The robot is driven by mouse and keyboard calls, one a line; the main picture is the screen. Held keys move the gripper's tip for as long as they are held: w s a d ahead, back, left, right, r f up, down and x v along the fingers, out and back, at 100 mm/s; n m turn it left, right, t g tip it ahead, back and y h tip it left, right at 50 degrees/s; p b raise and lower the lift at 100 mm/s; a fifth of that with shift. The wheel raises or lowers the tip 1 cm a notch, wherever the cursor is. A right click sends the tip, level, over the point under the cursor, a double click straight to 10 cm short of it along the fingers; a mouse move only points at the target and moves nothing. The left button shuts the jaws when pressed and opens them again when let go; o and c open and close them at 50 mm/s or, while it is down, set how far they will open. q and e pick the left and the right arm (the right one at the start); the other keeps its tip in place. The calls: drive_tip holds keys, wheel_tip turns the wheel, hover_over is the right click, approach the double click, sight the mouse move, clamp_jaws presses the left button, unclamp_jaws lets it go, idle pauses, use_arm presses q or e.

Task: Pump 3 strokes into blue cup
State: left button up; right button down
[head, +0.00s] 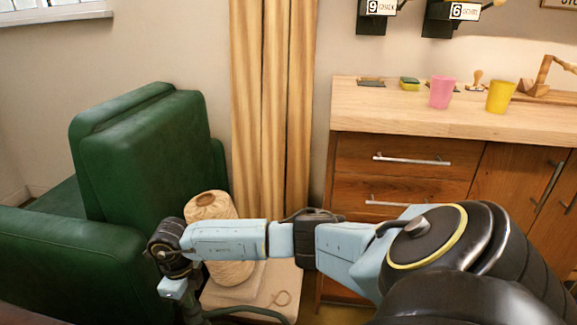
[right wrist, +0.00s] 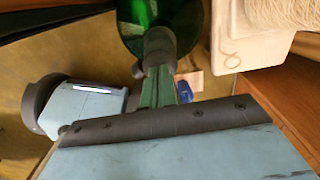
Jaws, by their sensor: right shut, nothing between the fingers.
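The head view shows a pink cup (head: 442,92) and a yellow cup (head: 500,96) upright on the wooden counter (head: 400,115); no blue cup shows there. Two dark wall-mounted units with labels hang above the counter, one marked 9 (head: 377,12) and one marked 6 (head: 452,18). I cannot tell whether they are pumps. My right gripper (head: 176,290) hangs low at the left end of my arm, between the green armchair and the twine spool, far from the cups. It is shut and empty. A small blue item (right wrist: 184,91) in the right wrist view is too unclear to name. My left gripper is out of view.
A green armchair (head: 150,150) stands at left. A large twine spool (head: 212,207) stands on a pale low stand (head: 255,285), partly behind my arm. A sponge (head: 409,83), a brush (head: 475,80) and a wooden tool (head: 543,80) lie on the counter. The counter front is clear.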

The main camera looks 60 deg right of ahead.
drive_tip(key=shift+r+p, duration=1.65)
drive_tip(key=shift+r, duration=0.15)
drive_tip(key=shift+f, duration=0.2)
drive_tip(key=shift+f+b, duration=1.4)
drive_tip(key=shift+f, duration=0.35)
drive_tip(key=shift+r, duration=0.2)
drive_tip(key=shift+r+p, duration=1.75)
drive_tip(key=shift+p, duration=0.05)
